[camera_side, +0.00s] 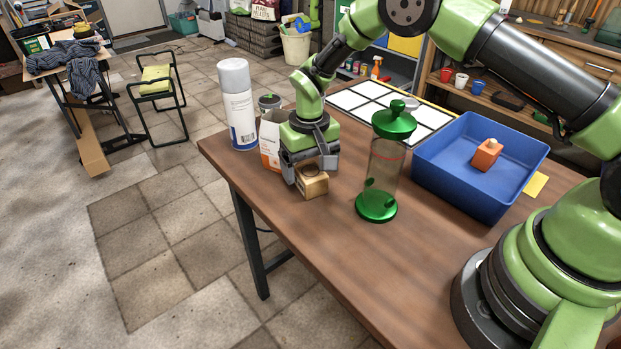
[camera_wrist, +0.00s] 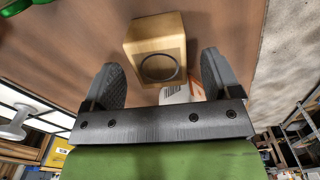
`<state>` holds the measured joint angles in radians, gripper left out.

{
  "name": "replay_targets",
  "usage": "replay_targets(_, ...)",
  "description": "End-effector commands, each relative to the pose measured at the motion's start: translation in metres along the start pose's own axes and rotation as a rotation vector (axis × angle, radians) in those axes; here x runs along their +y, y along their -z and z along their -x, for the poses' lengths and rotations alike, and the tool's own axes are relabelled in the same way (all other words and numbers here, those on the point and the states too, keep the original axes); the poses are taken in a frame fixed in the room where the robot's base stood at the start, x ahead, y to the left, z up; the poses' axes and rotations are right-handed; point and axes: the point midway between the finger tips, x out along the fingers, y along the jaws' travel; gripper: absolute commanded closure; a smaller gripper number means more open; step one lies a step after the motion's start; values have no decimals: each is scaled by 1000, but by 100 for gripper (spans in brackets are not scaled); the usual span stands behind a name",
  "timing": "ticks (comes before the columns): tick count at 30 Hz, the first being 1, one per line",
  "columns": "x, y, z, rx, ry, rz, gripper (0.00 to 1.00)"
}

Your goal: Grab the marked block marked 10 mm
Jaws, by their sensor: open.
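A light wooden block (camera_side: 313,184) with a dark round opening or ring stands near the table's left edge in the side view. No readable marking shows on it. In the wrist view the block (camera_wrist: 156,42) lies ahead of and between the two grey fingers, with a gap on each side. My gripper (camera_side: 308,169) is open and empty, pointing down just above and around the block's top. Its spread fingers also show in the wrist view (camera_wrist: 160,66). An orange block (camera_side: 487,154) with a pale knob sits inside the blue bin (camera_side: 440,172).
A clear jar with a green lid (camera_side: 393,120) and green base stands right of my gripper. A white spray can (camera_side: 237,105), an orange-and-white carton (camera_side: 271,140) and a small can (camera_side: 269,101) stand close on the left. A white gridded panel (camera_side: 372,100) lies behind. The front tabletop is clear.

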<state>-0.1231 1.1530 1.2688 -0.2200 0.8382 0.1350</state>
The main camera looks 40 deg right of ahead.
Motion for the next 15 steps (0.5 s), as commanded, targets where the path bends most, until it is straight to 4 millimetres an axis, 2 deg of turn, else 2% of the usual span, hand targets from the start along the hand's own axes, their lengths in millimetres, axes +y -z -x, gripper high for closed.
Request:
replay_targets(3, 0, -1, -18, -2, 0, 0, 17)
replay_targets(6, 0, 0, -24, -1, 0, 0, 17)
replay_targets(13, 0, 0, -25, 1, 1, 0, 17)
replay_targets(15, 0, 0, -25, 1, 1, 0, 33)
